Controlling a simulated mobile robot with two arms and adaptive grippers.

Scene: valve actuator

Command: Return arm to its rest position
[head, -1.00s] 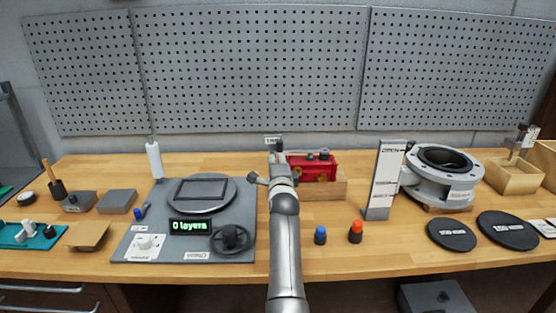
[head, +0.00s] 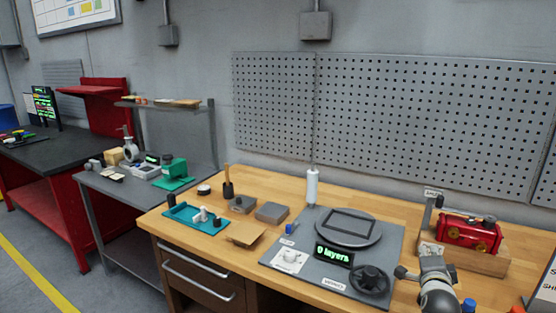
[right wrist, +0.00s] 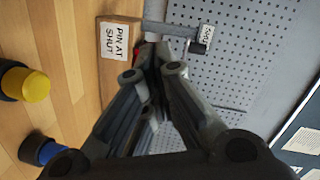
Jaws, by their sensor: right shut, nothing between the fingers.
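My right gripper (head: 430,252) is in front of the left end of the wooden stand (head: 478,264) that holds the red valve actuator (head: 468,235). In the right wrist view its dark fingers (right wrist: 152,62) are shut with nothing between them. They hide part of the stand and nearly all of the red actuator. A label reading "PIN AT SHUT" (right wrist: 114,42) shows on the stand's wood. A grey bar (right wrist: 168,28) with a small tag (right wrist: 207,37) lies beyond the fingertips. I cannot tell whether the fingers touch anything. My left gripper is not in view.
A grey panel (head: 300,262) with a round plate, a "0 layers" display (head: 333,254) and a black handwheel (head: 370,280) is left of my gripper. Blue (head: 468,305) and orange (head: 517,309) capped pieces stand near the front edge. A pegboard (head: 430,120) backs the bench.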

